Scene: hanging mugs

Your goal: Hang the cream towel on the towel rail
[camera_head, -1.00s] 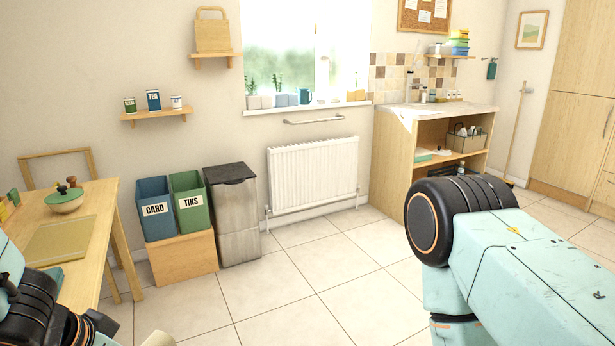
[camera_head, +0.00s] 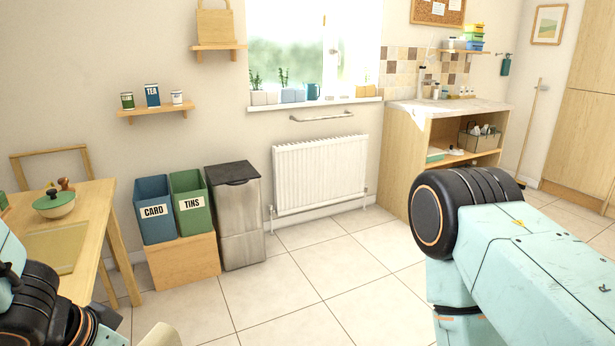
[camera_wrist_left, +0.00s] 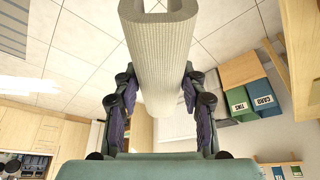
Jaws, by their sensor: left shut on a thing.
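The cream towel (camera_wrist_left: 158,60) is a thick folded, ribbed bundle in the left wrist view. My left gripper (camera_wrist_left: 158,85) is shut on it, with one dark finger on each side. In the head view only a pale cream corner of the towel (camera_head: 161,336) shows at the bottom edge, beside my left arm. The towel rail (camera_head: 322,117) is a thin pale bar on the wall, under the window sill and above the radiator. It is bare and well apart from the towel. My right arm is at the right; its gripper is out of view.
A white radiator (camera_head: 320,175) is below the rail. A grey bin (camera_head: 236,215) and the card (camera_head: 155,209) and tins (camera_head: 190,203) boxes stand left of it. A wooden table (camera_head: 98,215) is at the left, a counter (camera_head: 410,150) at the right. The tiled floor (camera_head: 320,270) between is clear.

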